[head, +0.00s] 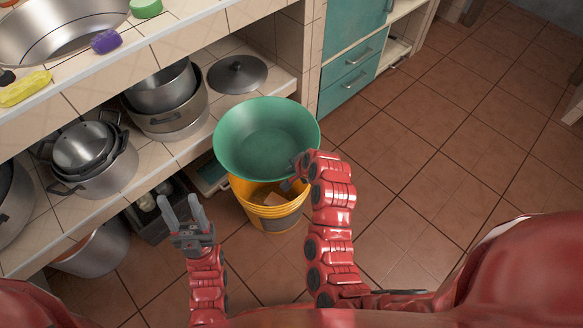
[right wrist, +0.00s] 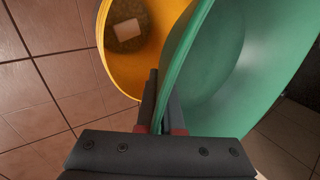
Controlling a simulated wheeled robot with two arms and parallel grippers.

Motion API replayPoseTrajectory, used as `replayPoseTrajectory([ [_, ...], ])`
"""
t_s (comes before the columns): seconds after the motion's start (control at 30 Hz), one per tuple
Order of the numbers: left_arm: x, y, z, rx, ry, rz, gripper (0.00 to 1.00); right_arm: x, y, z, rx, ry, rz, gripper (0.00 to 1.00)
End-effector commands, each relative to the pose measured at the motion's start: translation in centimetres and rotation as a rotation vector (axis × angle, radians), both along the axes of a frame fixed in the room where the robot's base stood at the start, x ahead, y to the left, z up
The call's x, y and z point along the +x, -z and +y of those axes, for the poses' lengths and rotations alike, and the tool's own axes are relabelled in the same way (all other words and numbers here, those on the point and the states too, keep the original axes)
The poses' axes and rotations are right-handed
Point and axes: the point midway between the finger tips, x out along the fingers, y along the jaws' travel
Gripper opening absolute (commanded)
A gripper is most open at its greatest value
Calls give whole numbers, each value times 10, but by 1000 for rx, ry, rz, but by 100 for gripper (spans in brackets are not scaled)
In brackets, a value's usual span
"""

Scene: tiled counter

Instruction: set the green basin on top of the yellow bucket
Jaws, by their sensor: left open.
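The green basin (head: 268,138) is held in the air by its near right rim; in the head view it covers the back of the yellow bucket's opening. The yellow bucket (head: 268,212) stands upright on the floor, with a small tan block inside. In the right wrist view the basin (right wrist: 235,70) is beside the bucket's open mouth (right wrist: 112,62), whose inside still shows. My right gripper (right wrist: 164,105) is shut on the basin's rim, one finger on each side; the arm mostly hides it in the head view. My left gripper (head: 183,211) is open and empty, left of the bucket.
A tiled counter and lower shelf with several metal pots (head: 165,100) and a dark lid (head: 237,74) lie at the left. A dark crate (head: 155,215) sits below the shelf. Teal drawers (head: 352,80) stand behind. The floor at the right is clear.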

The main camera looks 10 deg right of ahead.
Motion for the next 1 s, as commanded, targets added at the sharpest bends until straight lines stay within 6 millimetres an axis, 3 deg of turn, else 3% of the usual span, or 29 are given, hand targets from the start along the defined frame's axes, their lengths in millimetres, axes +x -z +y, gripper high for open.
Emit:
replayPoseTrajectory([
  [0.67, 0, 59, 0, 0, 0, 0, 50, 0, 72, 0, 0, -2, 2, 0],
  [1.0, 0, 64, 0, 0, 0, 0, 50, -1, 106, 0, 1, -2, 4, 0],
])
